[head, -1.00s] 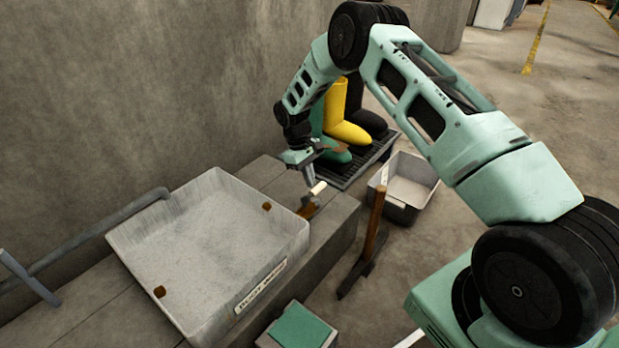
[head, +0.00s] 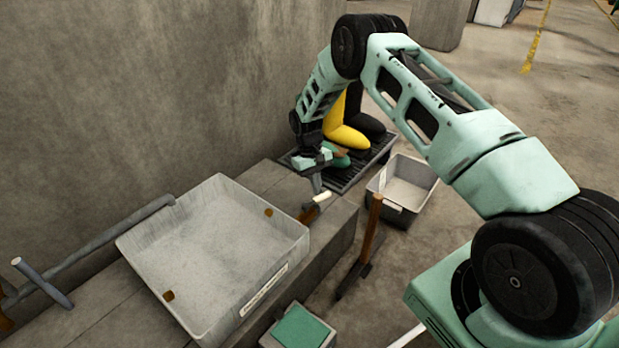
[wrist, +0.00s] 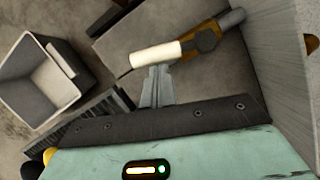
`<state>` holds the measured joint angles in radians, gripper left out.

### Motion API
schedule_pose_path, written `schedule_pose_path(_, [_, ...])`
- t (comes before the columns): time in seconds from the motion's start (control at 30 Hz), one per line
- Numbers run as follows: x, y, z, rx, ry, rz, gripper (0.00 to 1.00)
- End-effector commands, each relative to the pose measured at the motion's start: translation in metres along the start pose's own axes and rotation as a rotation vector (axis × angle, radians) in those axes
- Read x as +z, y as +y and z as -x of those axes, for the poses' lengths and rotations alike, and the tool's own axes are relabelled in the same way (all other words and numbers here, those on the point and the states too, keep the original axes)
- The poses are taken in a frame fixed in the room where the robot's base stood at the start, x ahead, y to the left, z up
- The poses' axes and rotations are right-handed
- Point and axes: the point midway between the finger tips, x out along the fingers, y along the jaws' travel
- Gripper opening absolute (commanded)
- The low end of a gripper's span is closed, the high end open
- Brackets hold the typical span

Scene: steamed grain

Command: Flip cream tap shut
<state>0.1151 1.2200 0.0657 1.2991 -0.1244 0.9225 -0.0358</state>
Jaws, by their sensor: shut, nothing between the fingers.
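The cream tap has a cream handle (head: 321,198) and a brass-coloured body (head: 308,214), on the ledge just right of the sink. In the wrist view the cream handle (wrist: 155,55) lies across the upper middle, with the brass body (wrist: 207,40) and a grey pipe to its right. My gripper (head: 317,186) is shut and empty, close by the cream handle. In the wrist view its fingertips (wrist: 158,70) overlap the handle's lower edge; I cannot tell whether they touch it.
A pale sink (head: 215,250) fills the ledge's middle. Another tap with a blue-grey lever (head: 42,283) is at far left. A grey bin (head: 405,185), a wooden-handled tool (head: 371,230) and boots (head: 347,135) on a rack stand right of the ledge. The wall rises behind.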

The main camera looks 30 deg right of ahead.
Motion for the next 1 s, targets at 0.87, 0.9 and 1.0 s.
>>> schedule_pose_path(0.87, [0.056,0.003,-0.014,-0.245,-0.011,-0.800,0.00])
schedule_pose_path(0.9, [0.058,0.002,-0.015,-0.256,-0.010,-0.835,0.00])
schedule_pose_path(1.0, [0.063,-0.001,-0.017,-0.281,-0.012,-0.917,0.00])
